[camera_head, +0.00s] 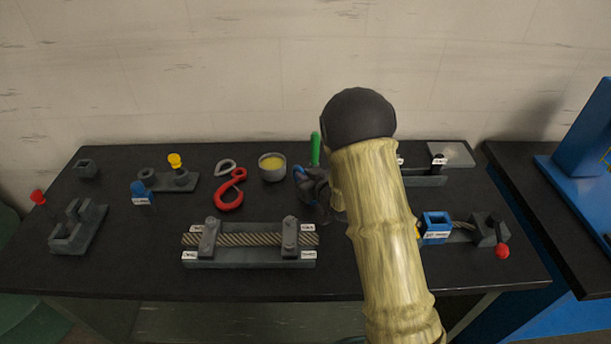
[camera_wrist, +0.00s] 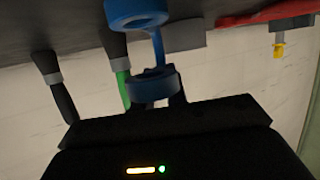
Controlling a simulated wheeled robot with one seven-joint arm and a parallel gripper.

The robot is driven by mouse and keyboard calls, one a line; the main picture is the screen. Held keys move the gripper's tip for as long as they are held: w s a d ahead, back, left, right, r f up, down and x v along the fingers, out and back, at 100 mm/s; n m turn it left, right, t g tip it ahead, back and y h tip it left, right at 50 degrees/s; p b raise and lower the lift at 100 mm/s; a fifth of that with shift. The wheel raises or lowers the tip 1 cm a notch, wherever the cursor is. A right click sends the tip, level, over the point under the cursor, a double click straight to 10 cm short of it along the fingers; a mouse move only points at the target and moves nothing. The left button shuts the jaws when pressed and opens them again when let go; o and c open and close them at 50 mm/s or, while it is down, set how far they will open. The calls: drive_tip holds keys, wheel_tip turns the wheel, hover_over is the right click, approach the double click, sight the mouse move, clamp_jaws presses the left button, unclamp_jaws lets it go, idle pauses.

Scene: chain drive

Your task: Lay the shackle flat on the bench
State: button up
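The blue shackle (camera_wrist: 158,50) shows close up in the wrist view as two thick ring-like ends joined by a thin bar. One end lies between the dark fingers of my gripper (camera_wrist: 154,95), which appear shut on it. The other end extends away toward the bench (camera_head: 130,270). In the head view a small blue part of the shackle (camera_head: 299,172) shows beside my dark gripper (camera_head: 316,190), low over the back middle of the bench. My arm hides part of this area, and I cannot tell whether the shackle touches the bench.
A green-handled tool (camera_head: 315,149) stands just behind my gripper. A cup with yellow contents (camera_head: 272,167), a red hook (camera_head: 230,190) and a grey link (camera_head: 226,165) lie to the left. A rope fixture (camera_head: 250,258) stands in front. The front left bench has free room.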

drive_tip(key=o, duration=0.4)
drive_tip(key=shift+o, duration=0.2)
drive_tip(key=shift+r+p, duration=0.2)
drive_tip(key=shift+p, duration=0.1)
drive_tip(key=shift+s+d, duration=0.2)
drive_tip(key=shift+s, duration=0.1)
drive_tip(key=b+v, duration=0.2)
drive_tip(key=v, duration=0.9)
drive_tip(key=shift+o, duration=0.4)
drive_tip(key=shift+s, duration=0.15)
